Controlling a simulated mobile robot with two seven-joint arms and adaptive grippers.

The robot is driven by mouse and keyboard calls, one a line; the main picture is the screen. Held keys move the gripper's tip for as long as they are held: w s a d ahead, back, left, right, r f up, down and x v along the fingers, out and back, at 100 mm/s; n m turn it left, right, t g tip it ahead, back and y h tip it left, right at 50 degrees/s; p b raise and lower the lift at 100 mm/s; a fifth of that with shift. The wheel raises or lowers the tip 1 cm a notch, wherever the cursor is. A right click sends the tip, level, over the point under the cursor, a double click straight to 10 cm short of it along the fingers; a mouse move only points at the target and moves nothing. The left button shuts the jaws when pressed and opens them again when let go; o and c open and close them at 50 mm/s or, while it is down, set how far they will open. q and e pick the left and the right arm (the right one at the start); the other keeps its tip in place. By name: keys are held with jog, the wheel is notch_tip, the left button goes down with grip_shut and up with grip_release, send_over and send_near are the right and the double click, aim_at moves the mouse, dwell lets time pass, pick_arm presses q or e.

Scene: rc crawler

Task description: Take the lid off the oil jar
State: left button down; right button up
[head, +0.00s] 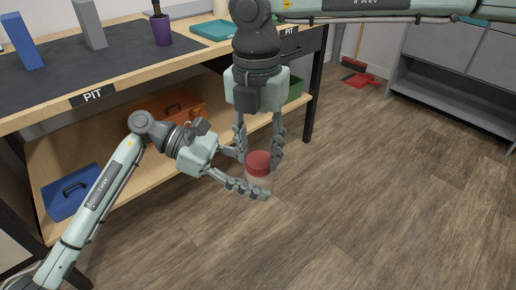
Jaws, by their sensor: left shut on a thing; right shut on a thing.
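The oil jar (262,182) is held in the air in front of the workbench, with a pale, see-through body. Its red lid (258,164) is at the top, and I see no clear gap between lid and body. My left gripper (258,184) comes in from the left and is shut on the jar body, its near finger covering part of it. My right gripper (259,157) points down from above and is shut on the red lid, one finger on each side.
The workbench (190,62) behind has a dark mat, blue and grey blocks, a purple cup (161,29) and a teal item (215,29).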

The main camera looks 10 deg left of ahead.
jog(key=n, duration=0.4)
jog(key=shift+s+a+r, duration=0.1)
jog(key=shift+a, duration=0.25)
jog(key=n, duration=1)
jog(key=shift+s+d+n, duration=0.1)
jog(key=shift+d+n, duration=0.05)
jog(key=shift+n, duration=0.15)
jog(key=n, duration=0.4)
jog(key=shift+d+n, duration=0.1)
jog(key=shift+n, duration=0.3)
jog(key=n, duration=0.7)
jog(key=shift+d, duration=0.15)
jog(key=n, duration=0.5)
jog(key=shift+w, duration=0.2)
jog(key=n, duration=0.5)
jog(key=shift+w+d, duration=0.15)
jog(key=shift+d, duration=0.05)
jog(key=shift+a, duration=0.1)
jog(key=shift+r, duration=0.15)
